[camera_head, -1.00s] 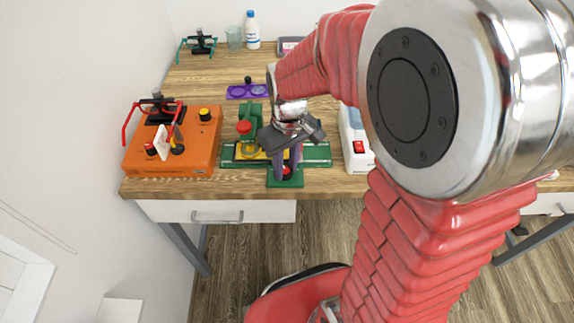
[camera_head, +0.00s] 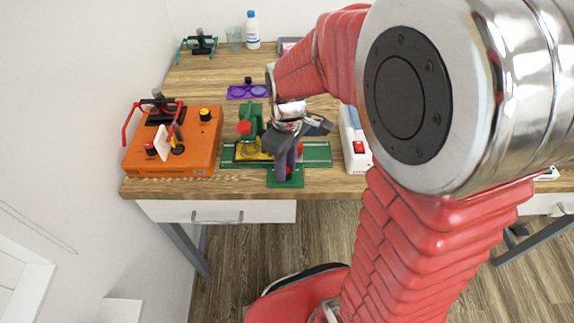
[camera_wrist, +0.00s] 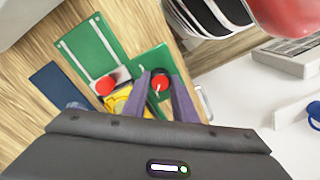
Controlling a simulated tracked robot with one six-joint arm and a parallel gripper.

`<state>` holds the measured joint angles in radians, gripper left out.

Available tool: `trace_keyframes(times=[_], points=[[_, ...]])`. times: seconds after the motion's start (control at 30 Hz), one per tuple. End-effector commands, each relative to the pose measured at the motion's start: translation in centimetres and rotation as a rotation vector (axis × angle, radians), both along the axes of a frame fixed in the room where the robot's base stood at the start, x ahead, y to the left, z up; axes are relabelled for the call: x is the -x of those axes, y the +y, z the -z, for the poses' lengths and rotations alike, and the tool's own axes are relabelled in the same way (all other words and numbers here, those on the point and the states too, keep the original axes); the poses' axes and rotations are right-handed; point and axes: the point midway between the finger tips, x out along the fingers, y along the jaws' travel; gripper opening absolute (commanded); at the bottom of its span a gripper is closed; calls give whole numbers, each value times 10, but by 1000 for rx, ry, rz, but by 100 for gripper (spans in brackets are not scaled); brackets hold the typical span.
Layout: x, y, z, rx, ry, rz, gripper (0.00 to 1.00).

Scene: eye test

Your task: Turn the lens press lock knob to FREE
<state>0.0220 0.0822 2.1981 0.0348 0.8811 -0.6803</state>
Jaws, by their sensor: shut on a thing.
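The lens press, with a green column (camera_head: 252,118), a red top and a long green base (camera_head: 318,154), stands near the table's front edge. Its yellow part (camera_wrist: 118,101) shows in the wrist view. A red knob with a white pointer line (camera_wrist: 160,84) sits on a small green plate (camera_wrist: 150,62) at the front. My gripper (camera_wrist: 161,79) points down with its two purple fingers on either side of this knob, shut on it. In the head view my gripper (camera_head: 284,168) largely hides the knob. No FREE marking is readable. Another red part (camera_wrist: 105,86) sits on the long base.
An orange device (camera_head: 150,168) with red handles and knobs stands to the left. A white box with a red switch (camera_head: 358,147) stands close on the right. A purple tray (camera_head: 242,92), a bottle (camera_head: 252,31) and a teal stand (camera_head: 198,46) are behind. Wood between them is clear.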

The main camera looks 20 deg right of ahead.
Motion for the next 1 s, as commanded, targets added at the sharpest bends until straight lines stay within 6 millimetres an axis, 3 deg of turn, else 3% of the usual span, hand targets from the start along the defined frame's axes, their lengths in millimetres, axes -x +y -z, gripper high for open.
trace_keyframes(times=[0.03, 0.07, 0.3, 0.67, 0.83, 1.0], points=[[4, 0, 2, 1, 11, 0, 3], [4, 0, 2, 1, 11, 1, 26], [2, 0, 1, 0, 6, 1, 43], [1, 0, -3, 0, 1, 1, 44], [0, -1, -18, 0, 0, 1, 44], [-1, -1, -45, 0, -1, 1, 44]])
